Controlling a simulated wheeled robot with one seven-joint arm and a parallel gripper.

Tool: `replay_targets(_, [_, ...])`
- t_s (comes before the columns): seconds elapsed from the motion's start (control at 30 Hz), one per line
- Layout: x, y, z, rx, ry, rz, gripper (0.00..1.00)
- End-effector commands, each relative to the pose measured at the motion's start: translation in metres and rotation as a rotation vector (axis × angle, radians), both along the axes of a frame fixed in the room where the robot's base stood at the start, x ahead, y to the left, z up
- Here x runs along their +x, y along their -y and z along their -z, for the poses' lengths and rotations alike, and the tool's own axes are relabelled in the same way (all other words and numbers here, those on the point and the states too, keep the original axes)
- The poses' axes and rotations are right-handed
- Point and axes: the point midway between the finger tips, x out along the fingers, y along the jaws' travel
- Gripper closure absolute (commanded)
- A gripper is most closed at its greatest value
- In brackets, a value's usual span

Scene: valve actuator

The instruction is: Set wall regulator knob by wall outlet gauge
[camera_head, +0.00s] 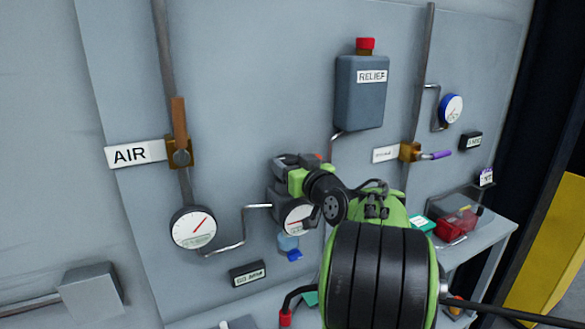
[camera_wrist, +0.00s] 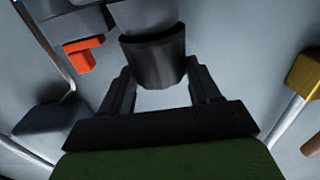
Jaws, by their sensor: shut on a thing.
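The regulator knob is a dark cylinder (camera_wrist: 153,62) in the wrist view, between the two black fingers of my gripper (camera_wrist: 161,72). The gripper is shut on it. In the head view my gripper (camera_head: 296,178) is up against the wall regulator, and the knob is hidden behind it. The grey regulator body (camera_head: 281,205) shows only in part. The round white gauge (camera_head: 296,217) on the regulator has a red needle lying nearly level; my wrist covers its right side. Its scale is too small to read.
Another gauge (camera_head: 193,228) sits to the left under the AIR sign (camera_head: 135,153), joined by a bent pipe. A blue-based clear bowl (camera_head: 289,245) hangs below the regulator. The grey RELIEF tank (camera_head: 361,92) is above right. A side table (camera_head: 480,240) holds small items.

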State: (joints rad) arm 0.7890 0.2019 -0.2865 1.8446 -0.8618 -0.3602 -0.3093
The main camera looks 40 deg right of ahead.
Motion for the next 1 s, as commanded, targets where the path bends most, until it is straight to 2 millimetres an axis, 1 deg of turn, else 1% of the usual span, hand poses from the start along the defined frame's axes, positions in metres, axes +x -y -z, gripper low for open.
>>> replay_targets(0.03, [0.001,-0.005,0.001,-0.002,0.005,0.028,0.69])
replay_targets(0.33, [0.006,-0.014,0.001,-0.001,0.006,0.297,0.68])
replay_targets(0.73, [0.015,-0.019,0.003,0.002,0.001,0.679,0.68])
replay_targets(1.0, [0.019,-0.019,-0.001,0.001,-0.003,0.936,0.68])
